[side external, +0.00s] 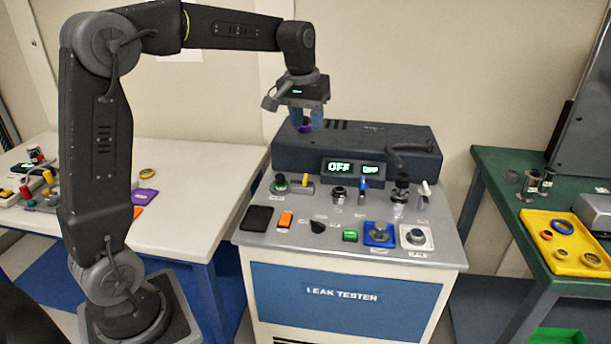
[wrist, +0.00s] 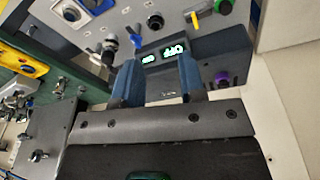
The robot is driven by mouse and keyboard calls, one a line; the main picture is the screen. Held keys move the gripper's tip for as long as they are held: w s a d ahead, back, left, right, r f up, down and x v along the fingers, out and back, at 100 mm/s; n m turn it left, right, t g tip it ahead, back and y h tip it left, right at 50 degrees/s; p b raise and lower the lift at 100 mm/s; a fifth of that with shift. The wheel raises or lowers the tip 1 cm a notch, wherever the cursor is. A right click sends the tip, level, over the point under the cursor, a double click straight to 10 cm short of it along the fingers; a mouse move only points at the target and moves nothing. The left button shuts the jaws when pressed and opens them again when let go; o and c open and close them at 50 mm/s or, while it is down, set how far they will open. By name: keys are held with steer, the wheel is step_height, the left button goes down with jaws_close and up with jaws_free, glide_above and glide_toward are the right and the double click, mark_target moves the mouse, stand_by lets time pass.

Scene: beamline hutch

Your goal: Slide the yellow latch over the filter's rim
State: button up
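The yellow latch (side external: 307,182) is a short bar on the grey top panel of the leak tester, beside a green-ringed dark fitting (side external: 280,184). Both also show at the top of the wrist view, the latch (wrist: 195,20) apart from the green fitting (wrist: 222,5). I cannot tell for certain which fitting is the filter, and its rim is too small to make out. My gripper (side external: 308,120) is above the dark rear housing, well above and behind the latch. Its blue fingers (wrist: 158,66) are apart with nothing between them.
The dark housing (side external: 400,150) with lit OFF displays (side external: 339,167) rises behind the panel. A purple knob (wrist: 222,78) is near my right finger. Black fittings (side external: 400,190) and a blue-handled lever (side external: 363,185) stand right of the latch. The white table (side external: 190,170) is at left.

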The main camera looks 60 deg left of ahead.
steer(key=w+a+f+n+g, duration=0.1)
steer(key=w+a+f+n, duration=0.1)
steer(key=w+a+f, duration=0.3)
steer(key=n+g, duration=0.1)
glide_above(305, 176)
step_height(305, 176, down, 5)
steer(key=shift+h, duration=0.3)
step_height(305, 176, down, 14)
steer(key=shift+d+r, duration=0.1)
steer(key=shift+r, duration=0.15)
steer(key=shift+c, duration=0.4)
jaws_close()
